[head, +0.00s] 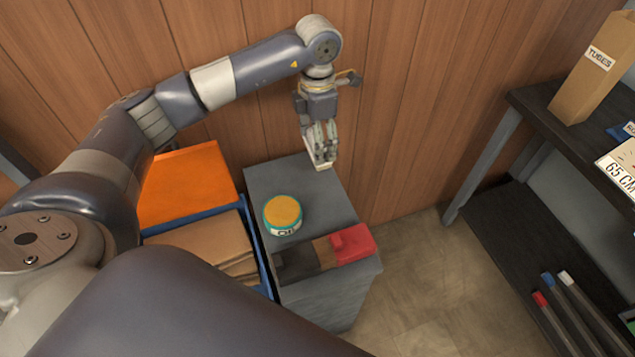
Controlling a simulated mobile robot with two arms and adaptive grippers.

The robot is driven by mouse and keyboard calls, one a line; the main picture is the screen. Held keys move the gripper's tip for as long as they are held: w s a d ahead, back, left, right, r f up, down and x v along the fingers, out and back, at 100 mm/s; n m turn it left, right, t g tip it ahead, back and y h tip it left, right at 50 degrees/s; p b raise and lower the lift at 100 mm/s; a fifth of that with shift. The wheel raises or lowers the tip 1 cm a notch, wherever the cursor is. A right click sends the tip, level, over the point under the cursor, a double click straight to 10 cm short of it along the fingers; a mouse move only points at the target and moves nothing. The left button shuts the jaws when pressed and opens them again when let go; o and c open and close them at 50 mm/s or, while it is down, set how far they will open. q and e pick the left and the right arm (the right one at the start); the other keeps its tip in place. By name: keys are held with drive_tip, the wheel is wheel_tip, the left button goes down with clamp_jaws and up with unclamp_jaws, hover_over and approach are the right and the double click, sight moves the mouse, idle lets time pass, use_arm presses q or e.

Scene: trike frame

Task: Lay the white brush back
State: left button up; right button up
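My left gripper (322,160) points down over the back right part of the grey cabinet top (272,180). Pale whitish surfaces show at and between its fingers. I cannot tell whether they are finger pads or part of a white brush held there. The fingers look close together, and their tips are near the cabinet top; contact is unclear. No white brush can be made out clearly elsewhere. My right gripper is not in view.
A round tin with a yellow top (283,212) stands on the cabinet between my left gripper and the recess. A blue bin (251,232) with orange and brown boards stands left. A dark shelf (545,120) with a TUBES box (592,75) is right, across open floor.

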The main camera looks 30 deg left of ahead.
use_arm(q)
wheel_tip(320, 180, down, 6)
drive_tip(key=shift+r+p, duration=0.15)
drive_tip(key=shift+p, duration=0.25)
wheel_tip(320, 180, down, 4)
drive_tip(key=shift+r, duration=0.25)
drive_tip(key=shift+f, duration=0.35)
drive_tip(key=shift+f, duration=0.2)
drive_tip(key=o, duration=1)
drive_tip(key=shift+o, duration=0.2)
drive_tip(key=shift+r, duration=0.15)
